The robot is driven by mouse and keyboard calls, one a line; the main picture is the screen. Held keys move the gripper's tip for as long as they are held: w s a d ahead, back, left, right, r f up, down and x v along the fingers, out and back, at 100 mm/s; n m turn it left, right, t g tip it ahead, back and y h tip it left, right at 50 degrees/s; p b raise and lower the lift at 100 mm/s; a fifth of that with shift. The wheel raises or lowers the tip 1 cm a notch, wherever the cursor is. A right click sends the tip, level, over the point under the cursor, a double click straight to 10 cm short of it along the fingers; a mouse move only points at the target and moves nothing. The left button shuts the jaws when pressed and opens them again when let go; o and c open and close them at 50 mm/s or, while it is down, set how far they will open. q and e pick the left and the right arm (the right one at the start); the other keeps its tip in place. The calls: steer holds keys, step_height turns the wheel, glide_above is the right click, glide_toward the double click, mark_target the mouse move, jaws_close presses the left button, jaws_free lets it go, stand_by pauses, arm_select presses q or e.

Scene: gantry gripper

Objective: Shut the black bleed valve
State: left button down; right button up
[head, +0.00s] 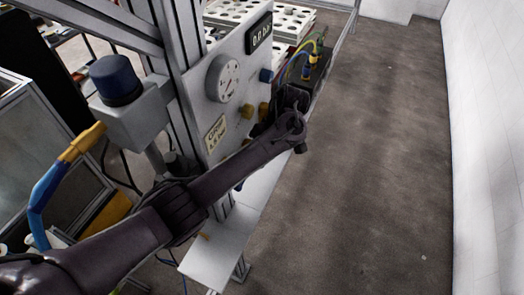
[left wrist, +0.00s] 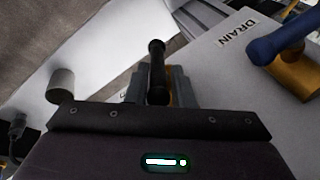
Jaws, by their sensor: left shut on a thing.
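The black bleed valve shows in the left wrist view as a black lever handle (left wrist: 157,72) standing between the two grey fingers of my left gripper (left wrist: 157,92). A bit of brass shows behind the fingers. The gripper is shut on the handle. In the head view my left gripper (head: 284,106) is at the right edge of the grey panel (head: 212,92), and the arm hides most of the valve there. My right gripper is in neither view.
A blue-handled brass valve (left wrist: 280,45) is beside a DRAIN label (left wrist: 237,33). The panel carries a round gauge (head: 223,78) and a digital display (head: 259,38). Coloured hoses (head: 303,60) lie behind the gripper. Open floor (head: 370,170) is on the right.

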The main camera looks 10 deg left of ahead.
arm_select(q)
steer(key=shift+w+d+g+y, duration=0.15)
steer(key=shift+g+y, duration=0.15)
steer(key=shift+g, duration=0.3)
steer(key=shift+m+g, duration=0.3)
steer(key=shift+g, duration=0.3)
stand_by(0.5)
steer(key=c, duration=1.3)
jaws_free()
steer(key=shift+w+f, duration=0.1)
steer(key=shift+w, duration=0.05)
steer(key=v, duration=0.7)
steer(key=shift+w+d+r+b, duration=0.15)
steer(key=shift+d+r+b, duration=0.1)
steer(key=shift+r+b, duration=0.1)
steer(key=shift+f, duration=0.1)
steer(key=shift+c, duration=0.2)
